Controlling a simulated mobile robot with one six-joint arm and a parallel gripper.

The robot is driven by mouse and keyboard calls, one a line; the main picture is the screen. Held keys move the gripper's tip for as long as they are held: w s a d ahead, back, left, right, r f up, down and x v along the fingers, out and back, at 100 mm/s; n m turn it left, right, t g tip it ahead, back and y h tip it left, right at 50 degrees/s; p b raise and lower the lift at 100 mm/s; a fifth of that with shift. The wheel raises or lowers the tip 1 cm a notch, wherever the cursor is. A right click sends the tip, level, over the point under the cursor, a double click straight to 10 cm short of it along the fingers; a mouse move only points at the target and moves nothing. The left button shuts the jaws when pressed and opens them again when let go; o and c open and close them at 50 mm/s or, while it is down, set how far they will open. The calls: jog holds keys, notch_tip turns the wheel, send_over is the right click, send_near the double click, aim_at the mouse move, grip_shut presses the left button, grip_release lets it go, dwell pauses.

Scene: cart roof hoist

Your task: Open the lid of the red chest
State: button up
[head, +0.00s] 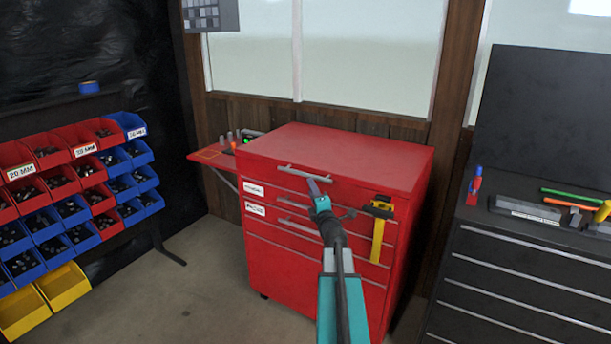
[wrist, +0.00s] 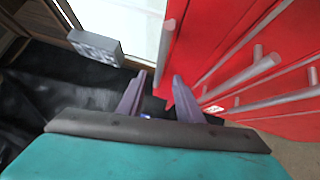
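The red chest (head: 350,160) stands against the back wall with its flat lid (head: 340,150) down. A grey bar handle (head: 300,171) runs along the upper front edge, above the drawer handles. In the head view my gripper (head: 314,184) is right at this handle, near its middle. In the wrist view my gripper (wrist: 160,76) has its two purple-grey fingers apart. A bar, seemingly the lid handle (wrist: 164,52), reaches down the picture between the fingertips. I cannot tell whether either finger touches it.
A yellow-and-black tool (head: 379,230) hangs on the chest's front, right of my arm. A red side shelf (head: 215,157) juts out left. Part bins (head: 75,190) stand at left, a dark workbench (head: 520,270) at right. Floor is free between bins and chest.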

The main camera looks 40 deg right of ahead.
aim_at(305, 175)
jog(key=shift+p+x, duration=1)
jog(key=shift+x, duration=4.1)
jog(key=shift+c, duration=0.5)
grip_shut()
